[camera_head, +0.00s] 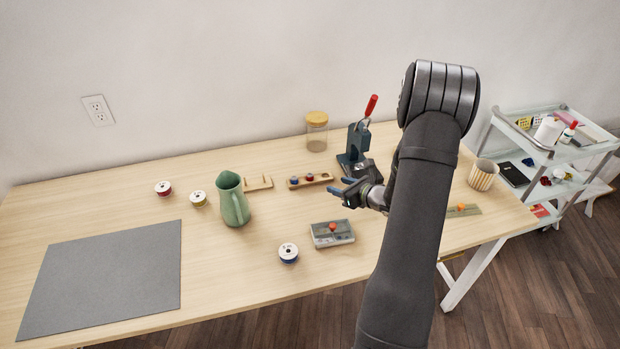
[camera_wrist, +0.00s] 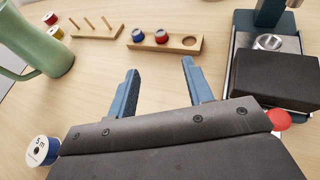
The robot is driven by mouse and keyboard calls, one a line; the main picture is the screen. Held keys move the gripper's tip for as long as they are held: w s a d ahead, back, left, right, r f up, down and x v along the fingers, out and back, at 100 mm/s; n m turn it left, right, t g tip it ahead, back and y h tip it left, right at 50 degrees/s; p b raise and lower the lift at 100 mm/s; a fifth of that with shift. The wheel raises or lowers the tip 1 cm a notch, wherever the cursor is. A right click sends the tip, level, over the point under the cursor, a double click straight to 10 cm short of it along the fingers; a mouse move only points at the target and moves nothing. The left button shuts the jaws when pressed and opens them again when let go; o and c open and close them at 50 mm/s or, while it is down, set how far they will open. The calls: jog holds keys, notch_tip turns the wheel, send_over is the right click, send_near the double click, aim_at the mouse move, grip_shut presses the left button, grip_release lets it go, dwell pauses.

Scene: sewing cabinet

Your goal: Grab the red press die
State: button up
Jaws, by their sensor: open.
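The red press die (camera_head: 309,177) sits in a small wooden rack (camera_head: 324,179) near the middle of the table. In the wrist view the red die (camera_wrist: 162,36) stands in the rack (camera_wrist: 208,43), right of a blue die (camera_wrist: 137,35) and left of an empty round hole. My gripper (camera_head: 340,185) is open and empty, just to the right of the rack in the head view. In the wrist view its two blue fingers (camera_wrist: 160,66) point toward the rack, with the red die beyond the gap between them. No finger touches the die.
A dark press (camera_head: 357,143) with a red handle stands close behind my gripper. A green pitcher (camera_head: 233,200) and a peg board (camera_head: 258,184) are left of the rack. A blue spool (camera_head: 288,253) and grey box (camera_head: 343,239) are in front. A grey mat (camera_head: 105,280) lies far left.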

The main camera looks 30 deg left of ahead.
aim_at(309, 174)
jog(key=x, duration=1.4)
jog(key=shift+w, duration=0.1)
grip_shut()
